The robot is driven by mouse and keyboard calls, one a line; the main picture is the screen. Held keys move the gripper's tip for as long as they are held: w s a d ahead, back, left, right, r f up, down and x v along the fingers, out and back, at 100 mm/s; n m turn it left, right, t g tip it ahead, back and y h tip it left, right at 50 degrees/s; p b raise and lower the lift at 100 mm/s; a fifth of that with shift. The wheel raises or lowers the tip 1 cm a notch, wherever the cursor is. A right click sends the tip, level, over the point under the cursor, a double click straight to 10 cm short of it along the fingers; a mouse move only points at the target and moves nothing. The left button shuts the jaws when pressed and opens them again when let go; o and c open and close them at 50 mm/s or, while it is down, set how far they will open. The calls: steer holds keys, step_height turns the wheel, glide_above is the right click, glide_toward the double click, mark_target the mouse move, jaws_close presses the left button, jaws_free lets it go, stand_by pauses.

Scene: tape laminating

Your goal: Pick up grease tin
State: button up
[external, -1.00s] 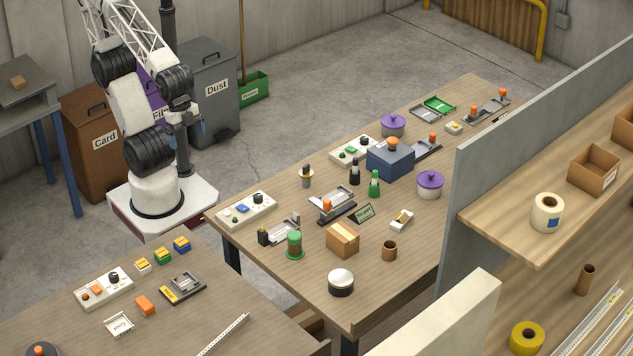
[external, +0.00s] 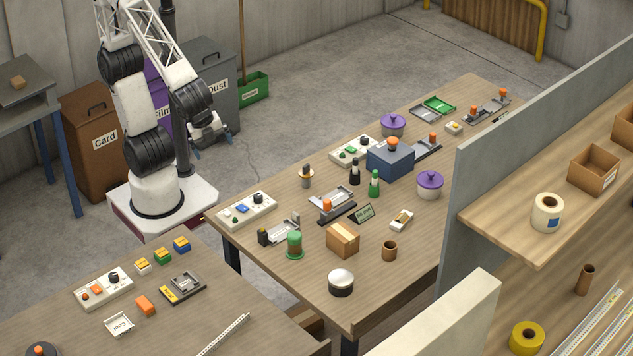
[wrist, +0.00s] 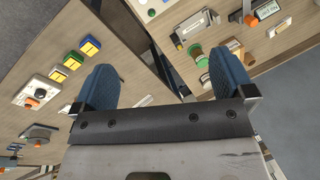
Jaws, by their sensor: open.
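A short round black tin with a pale domed lid stands upright near the front edge of the main table; it looks like the grease tin (external: 341,282). My gripper (external: 213,146) is in the air beside the bins, beyond the table's left end and far from the tin. In the wrist view my gripper (wrist: 165,78) shows two blue fingers spread wide with nothing between them.
A grey partition (external: 500,130) rises along the table's right side. The tabletop left of the tin is clear.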

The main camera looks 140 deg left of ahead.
steer(key=w+a+f+m+y, duration=0.2)
steer(key=w+m+y, duration=0.15)
steer(key=w, duration=0.85)
steer(key=m+t+y, duration=0.2)
steer(key=m+y, duration=0.5)
steer(key=m, duration=0.7)
glide_toward(331, 280)
steer(key=x, duration=0.4)
steer(key=shift+w+a+f, duration=0.1)
steer(key=shift+a, duration=0.3)
steer(key=shift+x, duration=1.3)
steer(key=shift+x, duration=2.6)
